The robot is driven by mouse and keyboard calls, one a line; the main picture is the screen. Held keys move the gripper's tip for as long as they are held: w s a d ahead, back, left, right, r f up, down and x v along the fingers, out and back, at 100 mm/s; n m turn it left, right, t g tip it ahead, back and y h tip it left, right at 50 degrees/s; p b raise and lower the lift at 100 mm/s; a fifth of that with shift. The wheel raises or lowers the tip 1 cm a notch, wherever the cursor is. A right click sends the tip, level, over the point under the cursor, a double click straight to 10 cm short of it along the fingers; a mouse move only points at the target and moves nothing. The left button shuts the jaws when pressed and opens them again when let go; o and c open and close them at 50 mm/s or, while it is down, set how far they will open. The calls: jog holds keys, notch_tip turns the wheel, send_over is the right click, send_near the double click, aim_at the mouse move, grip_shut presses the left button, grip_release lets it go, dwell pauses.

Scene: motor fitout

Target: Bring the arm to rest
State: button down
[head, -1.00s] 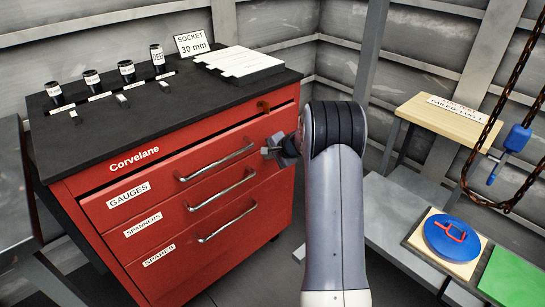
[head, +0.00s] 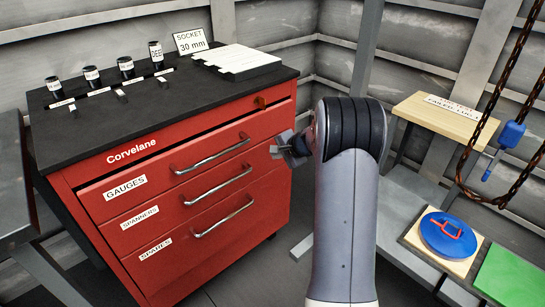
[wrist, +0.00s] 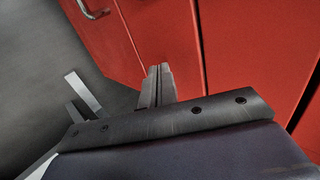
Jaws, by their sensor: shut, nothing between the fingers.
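My gripper (head: 278,150) is in front of the right end of the red Corvelane cabinet (head: 133,154), at about the height of its upper drawers. In the wrist view the two fingers of my gripper (wrist: 158,84) lie together, with nothing between them. Red drawer fronts fill the right of that view, with grey floor at the left. I cannot tell how wide the gap to the cabinet is. My arm rises from the bottom of the head view and bends left at the black joint.
Labelled black sockets (head: 125,67) and a white tray (head: 236,62) stand on the cabinet top. Drawer handles (head: 218,186) stick out. At right are a wooden board (head: 446,122), a blue disc (head: 448,236), a green mat (head: 512,280) and hanging chains (head: 505,95).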

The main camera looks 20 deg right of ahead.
jog(key=v, duration=0.7)
jog(key=shift+s+d+f, duration=0.1)
